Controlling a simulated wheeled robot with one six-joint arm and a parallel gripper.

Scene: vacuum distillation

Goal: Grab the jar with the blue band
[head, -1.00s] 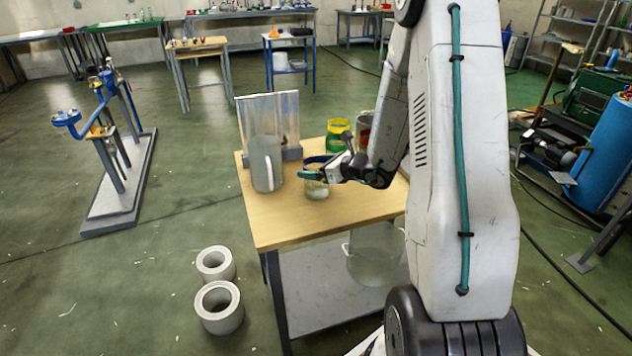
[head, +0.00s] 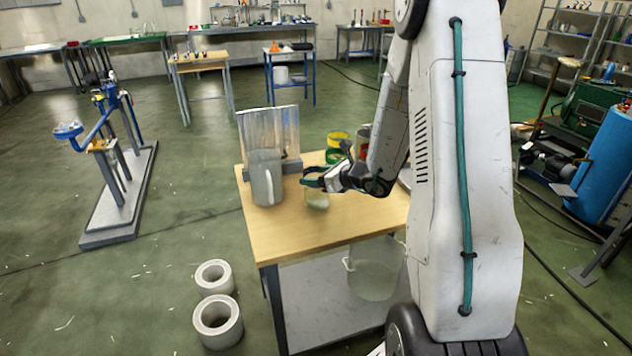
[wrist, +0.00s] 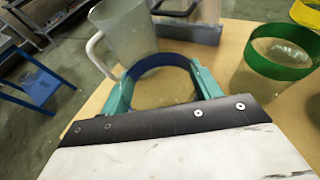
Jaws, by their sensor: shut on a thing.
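The jar with the blue band (wrist: 165,84) is a clear glass jar on the wooden table, its dark blue band around the rim. In the wrist view it sits between the two teal fingers of my gripper (wrist: 162,92), which are shut on it from both sides. In the head view the jar (head: 317,200) shows below my gripper (head: 312,178); its band is mostly hidden by the fingers. I cannot tell whether its base touches the table.
A clear pitcher (head: 266,180) stands close to the left of the jar, its handle towards it. A green-banded jar (wrist: 280,55) and a yellow-banded one (head: 338,139) stand behind to the right. A metal-sheet stand (head: 270,130) is behind. The table front (head: 310,235) is clear.

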